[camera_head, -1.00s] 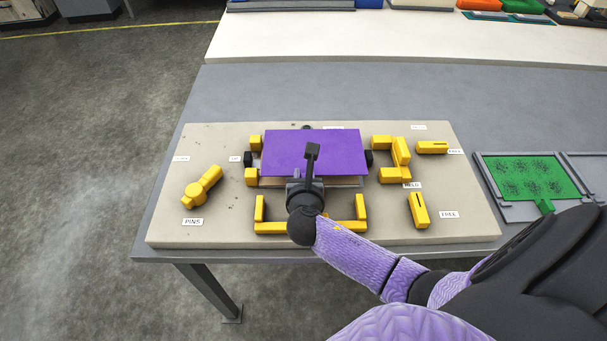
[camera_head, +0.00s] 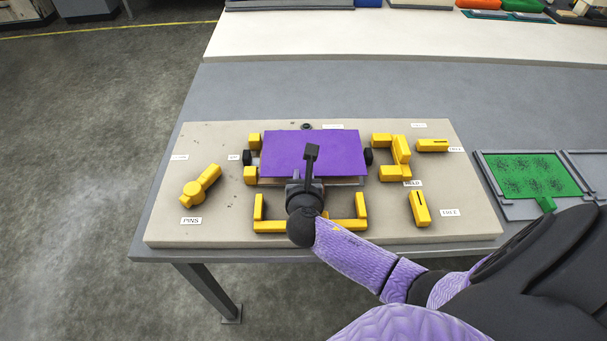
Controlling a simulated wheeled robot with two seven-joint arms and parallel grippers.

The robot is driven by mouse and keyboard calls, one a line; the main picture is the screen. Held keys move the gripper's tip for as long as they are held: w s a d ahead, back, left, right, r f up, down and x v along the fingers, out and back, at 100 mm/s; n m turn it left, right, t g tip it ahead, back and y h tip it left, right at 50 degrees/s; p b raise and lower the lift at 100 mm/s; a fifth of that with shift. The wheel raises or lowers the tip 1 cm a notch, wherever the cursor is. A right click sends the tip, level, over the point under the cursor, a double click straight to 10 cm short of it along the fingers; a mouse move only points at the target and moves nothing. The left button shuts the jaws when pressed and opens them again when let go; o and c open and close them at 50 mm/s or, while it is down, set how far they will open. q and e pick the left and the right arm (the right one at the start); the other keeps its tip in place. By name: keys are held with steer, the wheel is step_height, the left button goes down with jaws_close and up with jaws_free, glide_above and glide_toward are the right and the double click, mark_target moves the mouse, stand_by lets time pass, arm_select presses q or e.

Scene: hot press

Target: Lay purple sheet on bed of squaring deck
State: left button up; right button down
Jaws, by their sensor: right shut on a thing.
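The purple sheet (camera_head: 340,150) is a flat rectangle in the middle of the squaring deck (camera_head: 225,220), a beige board with yellow blocks. It lies flat over the bed (camera_head: 352,182), whose pale front edge shows below it; whether it touches the bed all over, I cannot tell. My right gripper (camera_head: 311,155) comes in from the front and is shut on the sheet's front edge, with one dark finger on top. The lower finger is hidden. My left gripper is not in view.
Yellow blocks (camera_head: 250,175) stand left of the sheet, and a yellow bracket (camera_head: 398,158) stands to its right. A yellow U-shaped frame (camera_head: 270,226) lies in front. A yellow pin piece (camera_head: 201,187) is at left. A grey tray with a green panel (camera_head: 530,176) is at far right.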

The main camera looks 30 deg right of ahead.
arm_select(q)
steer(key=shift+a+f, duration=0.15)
arm_select(e)
steer(key=shift+s+f, duration=0.15)
steer(key=shift+f, duration=0.15)
